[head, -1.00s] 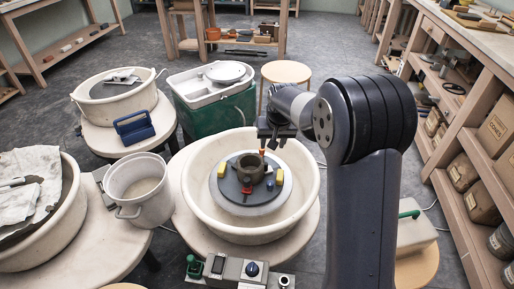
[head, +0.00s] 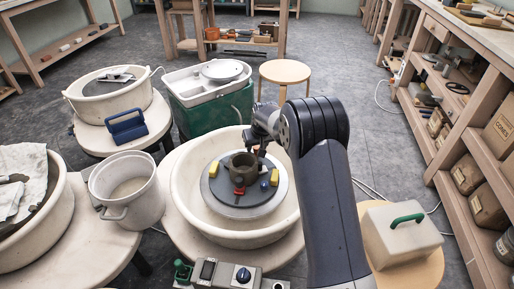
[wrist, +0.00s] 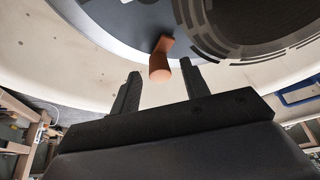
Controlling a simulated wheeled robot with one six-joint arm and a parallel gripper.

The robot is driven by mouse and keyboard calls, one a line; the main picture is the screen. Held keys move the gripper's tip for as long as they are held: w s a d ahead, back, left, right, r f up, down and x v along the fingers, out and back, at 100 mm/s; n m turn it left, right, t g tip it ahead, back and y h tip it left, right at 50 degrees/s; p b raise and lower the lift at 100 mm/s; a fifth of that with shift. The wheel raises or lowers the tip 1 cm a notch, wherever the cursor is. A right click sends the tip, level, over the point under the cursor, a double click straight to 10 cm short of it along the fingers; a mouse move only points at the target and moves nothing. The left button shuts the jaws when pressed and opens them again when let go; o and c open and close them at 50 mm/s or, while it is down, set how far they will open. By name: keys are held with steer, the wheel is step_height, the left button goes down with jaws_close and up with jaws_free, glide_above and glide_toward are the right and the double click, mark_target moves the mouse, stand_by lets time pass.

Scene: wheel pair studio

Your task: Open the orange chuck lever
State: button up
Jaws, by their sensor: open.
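The orange chuck lever (wrist: 160,60) shows in the wrist view as a short rounded peg at the edge of the grey wheel head (wrist: 115,22). My gripper (wrist: 160,72) is open, with one finger on each side of the lever's outer end; I cannot tell whether either touches it. In the head view my gripper (head: 262,148) is at the far right side of the wheel head (head: 228,203), and I cannot make out the orange lever there. A dark round pot (head: 243,164) sits at the middle of the wheel head.
A red lever (head: 239,191), a blue one (head: 264,185) and yellow blocks (head: 213,168) sit around the pot. A cream splash pan (head: 183,205) surrounds the wheel. A white bucket (head: 128,190) stands left, a lidded box with green handle (head: 400,238) right.

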steer(key=shift+f, duration=0.1)
steer(key=shift+c, duration=0.2)
jaws_close()
stand_by(0.5)
